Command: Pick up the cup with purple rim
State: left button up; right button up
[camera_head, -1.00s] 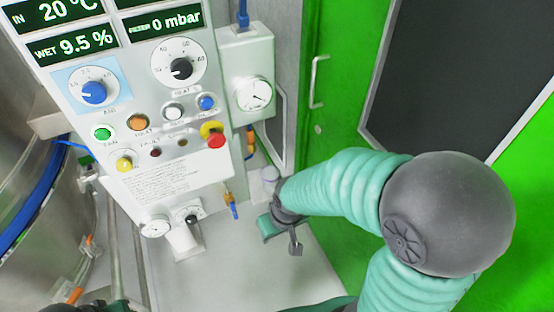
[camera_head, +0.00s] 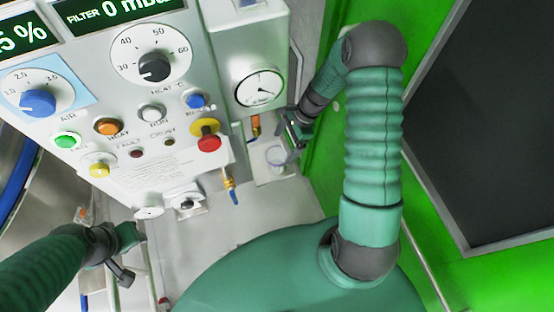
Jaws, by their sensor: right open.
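A small pale cup (camera_head: 276,157) stands on a light ledge below the round gauge, partly behind my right gripper. Its rim colour is too small to tell for sure. My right gripper (camera_head: 291,146) is open at the cup's right side, with its fingers close to the cup. I cannot tell whether they touch it or are around it. My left gripper (camera_head: 135,255) is at the lower left, empty, with its two fingers apart, far from the cup.
A control panel (camera_head: 150,178) with knobs, coloured buttons and a red emergency stop (camera_head: 209,143) stands left of the cup. A gauge box (camera_head: 258,60) is above it. A green door with a dark window (camera_head: 490,120) is at the right. The grey floor (camera_head: 255,205) below is clear.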

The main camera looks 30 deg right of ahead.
aim_at(281, 149)
jog(key=x, duration=0.3)
jog(key=shift+w+d+f, duration=0.1)
jog(key=shift+w+f, duration=0.15)
jog(key=shift+f, duration=0.1)
jog(key=a+f, duration=0.1)
jog(key=f, duration=0.1)
jog(key=a+f, duration=0.2)
jog(key=shift+s+a, duration=0.2)
jog(key=shift+a, duration=0.1)
jog(key=shift+a+f, duration=0.1)
jog(key=shift+f, duration=0.2)
jog(key=shift+w+d+f, duration=0.15)
jog(key=shift+d, duration=0.25)
jog(key=shift+c, duration=1.9)
jog(key=shift+a, duration=0.25)
jog(key=c, duration=1)
jog(key=shift+c, duration=0.2)
jog(key=shift+d, duration=0.1)
